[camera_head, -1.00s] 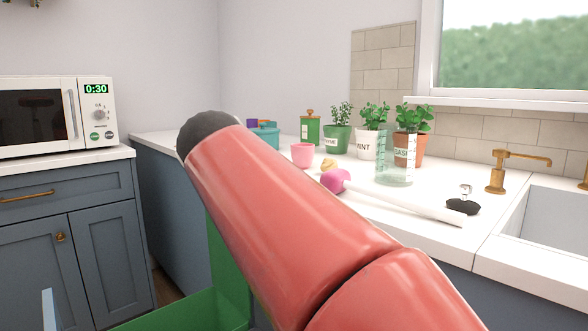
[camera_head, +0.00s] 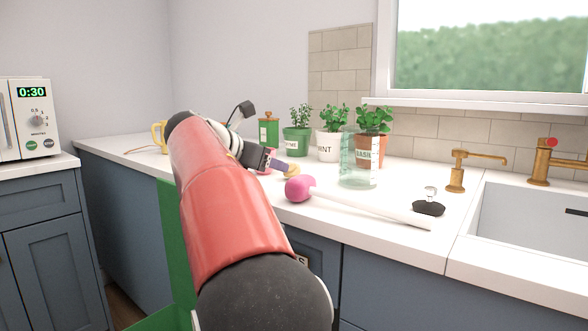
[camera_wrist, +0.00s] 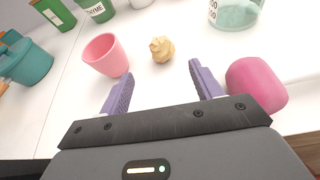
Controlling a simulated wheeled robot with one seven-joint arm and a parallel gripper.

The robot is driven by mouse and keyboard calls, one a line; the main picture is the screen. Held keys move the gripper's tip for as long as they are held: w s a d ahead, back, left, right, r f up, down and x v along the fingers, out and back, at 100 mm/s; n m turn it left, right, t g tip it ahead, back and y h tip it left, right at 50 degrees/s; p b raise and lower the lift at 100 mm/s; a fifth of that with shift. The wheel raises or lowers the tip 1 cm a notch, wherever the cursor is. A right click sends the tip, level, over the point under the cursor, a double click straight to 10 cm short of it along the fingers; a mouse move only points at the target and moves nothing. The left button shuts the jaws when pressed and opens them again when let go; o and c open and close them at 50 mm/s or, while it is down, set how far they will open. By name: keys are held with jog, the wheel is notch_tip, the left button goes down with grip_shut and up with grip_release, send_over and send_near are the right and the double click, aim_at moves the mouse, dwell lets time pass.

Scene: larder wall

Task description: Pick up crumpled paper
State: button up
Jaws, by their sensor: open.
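The crumpled paper (camera_wrist: 161,49) is a small tan wad on the white counter. In the wrist view it lies just beyond the gap between my fingertips, apart from both. In the head view the crumpled paper (camera_head: 292,171) shows small beside the purple fingers. My gripper (camera_wrist: 160,70) is open and empty, its two purple fingers spread. In the head view my gripper (camera_head: 278,166) is over the counter, partly hidden by my red arm.
A pink cup (camera_wrist: 105,56) stands left of the paper; a magenta mallet-like head (camera_wrist: 256,84) lies close to my right finger. A glass jar (camera_head: 358,165) and potted herbs (camera_head: 298,140) stand behind. The sink (camera_head: 530,220) is at the right.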

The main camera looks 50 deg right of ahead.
aim_at(288, 163)
jog(key=shift+d+f+g, duration=0.15)
jog(key=shift+d+g, duration=0.15)
jog(key=shift+d, duration=0.6)
jog(key=x, duration=0.6)
jog(key=shift+w+d+f+b, duration=0.15)
jog(key=shift+d+b, duration=0.2)
jog(key=shift+d, duration=0.05)
jog(key=c, duration=1.1)
